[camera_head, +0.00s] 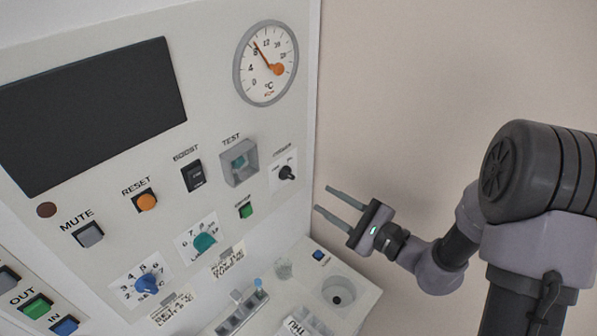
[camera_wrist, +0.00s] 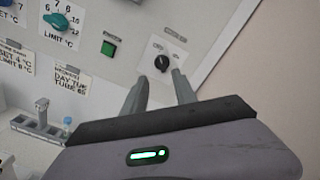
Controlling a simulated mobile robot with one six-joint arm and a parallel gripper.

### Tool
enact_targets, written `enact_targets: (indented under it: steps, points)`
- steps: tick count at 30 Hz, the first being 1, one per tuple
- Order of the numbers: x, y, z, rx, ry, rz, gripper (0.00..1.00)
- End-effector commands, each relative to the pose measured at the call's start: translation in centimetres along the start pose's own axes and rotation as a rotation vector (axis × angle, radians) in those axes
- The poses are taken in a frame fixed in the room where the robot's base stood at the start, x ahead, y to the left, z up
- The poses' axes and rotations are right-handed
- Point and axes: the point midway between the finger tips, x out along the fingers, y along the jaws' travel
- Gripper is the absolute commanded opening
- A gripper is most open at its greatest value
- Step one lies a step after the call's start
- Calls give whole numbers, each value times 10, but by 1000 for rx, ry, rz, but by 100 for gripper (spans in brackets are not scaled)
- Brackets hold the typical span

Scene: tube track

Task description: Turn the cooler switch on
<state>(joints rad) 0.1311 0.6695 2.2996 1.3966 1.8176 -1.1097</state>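The cooler switch (camera_head: 287,173) is a small black knob on a white label plate, near the right edge of the upright panel. Its label is too small to read surely. It also shows in the wrist view (camera_wrist: 162,63), with a small marking to each side above it; I cannot tell which marking it points at. My gripper (camera_head: 322,198) is open and empty, to the right of and a little below the switch in the head view, apart from the panel. In the wrist view the knob appears just beyond and between my fingertips (camera_wrist: 160,76).
A green button (camera_head: 246,210) sits lower left of the switch, and a recessed TEST button (camera_head: 239,163) is to its left. A round temperature dial (camera_head: 266,63) is above. A shelf with a round well (camera_head: 339,291) juts out below. The wall right of the panel is bare.

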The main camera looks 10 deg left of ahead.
Motion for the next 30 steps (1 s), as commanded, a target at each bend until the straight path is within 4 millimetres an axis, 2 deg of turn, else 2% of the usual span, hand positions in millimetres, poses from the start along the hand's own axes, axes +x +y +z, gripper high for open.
enact_targets:
  steps: [1,6,12,16,22,23,27,28,30]
  points:
    - [15,0,3,-1,-4,4,34]
    - [63,0,3,-1,-4,4,34]
    - [98,0,2,0,-2,2,34]
    - [106,0,1,0,-1,1,34]
    - [106,0,1,0,0,1,34]
    - [106,0,1,0,0,1,32]
    - [106,0,1,0,0,1,4]
    - [106,0,1,0,0,1,0]
    - [106,0,1,0,0,1,0]
